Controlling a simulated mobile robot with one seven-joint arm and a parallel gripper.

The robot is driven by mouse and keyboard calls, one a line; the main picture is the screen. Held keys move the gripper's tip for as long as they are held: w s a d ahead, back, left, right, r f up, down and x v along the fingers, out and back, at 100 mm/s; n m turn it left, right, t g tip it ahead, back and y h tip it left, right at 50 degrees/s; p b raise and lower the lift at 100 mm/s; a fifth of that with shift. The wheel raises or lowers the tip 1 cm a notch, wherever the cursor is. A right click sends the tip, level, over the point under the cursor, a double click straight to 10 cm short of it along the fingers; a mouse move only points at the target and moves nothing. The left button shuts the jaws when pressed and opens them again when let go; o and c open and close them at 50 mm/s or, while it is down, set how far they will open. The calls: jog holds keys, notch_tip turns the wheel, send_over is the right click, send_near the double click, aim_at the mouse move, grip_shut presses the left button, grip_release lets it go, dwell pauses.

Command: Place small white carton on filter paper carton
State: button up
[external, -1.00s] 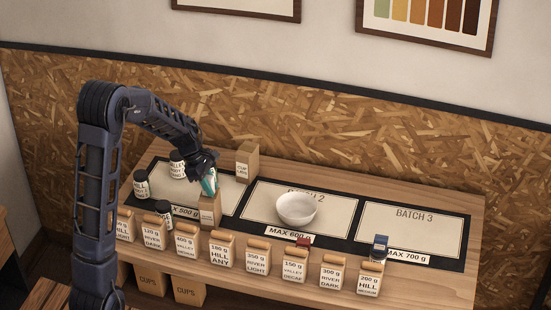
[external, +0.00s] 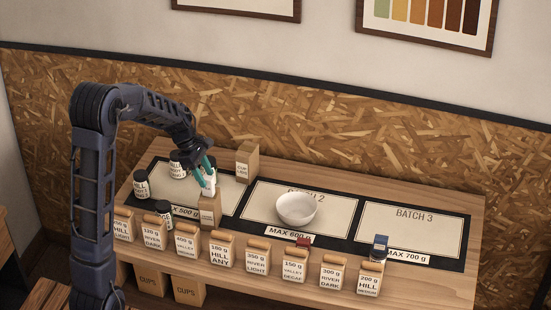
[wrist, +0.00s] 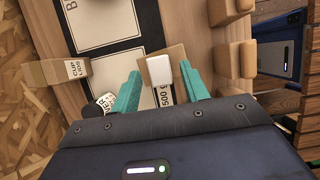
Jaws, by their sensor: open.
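The small white carton (external: 209,190) stands on top of the brown filter paper carton (external: 210,213), whose label is too small to read. In the wrist view the white carton (wrist: 158,69) lies between my teal fingers, over the brown top of the filter paper carton (wrist: 177,54). My gripper (external: 208,174) is open, just above and around the white carton. In the wrist view gaps show between the white carton and both fingers of my gripper (wrist: 160,80).
A cup lids carton (external: 247,162) stands behind to the right. Dark jars (external: 141,186) stand to the left. A row of labelled bean bags (external: 221,251) lines the front edge. A white bowl (external: 296,208) sits on the middle mat; the Batch 3 mat (external: 412,228) is mostly clear.

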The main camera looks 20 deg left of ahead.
jog(key=s+a+r+m+t+y, duration=0.1)
jog(key=s+a+r+m, duration=0.1)
jog(key=s+r, duration=0.4)
jog(key=s+a+r+m, duration=0.3)
jog(key=s+r, duration=0.1)
jog(key=r, duration=0.3)
jog(key=s+a+r+m+t+y, duration=0.1)
jog(key=s+m, duration=0.5)
jog(key=s, duration=0.6)
jog(key=s+a+r+m+t+y, duration=0.1)
jog(key=s+a+m+t+y, duration=0.1)
jog(key=s+a+m, duration=0.2)
jog(key=s+m, duration=0.3)
jog(key=s, duration=0.5)
jog(key=shift+s+r+t+y, duration=0.25)
jog(key=shift+s+t+y, duration=0.05)
jog(key=shift+s, duration=0.05)
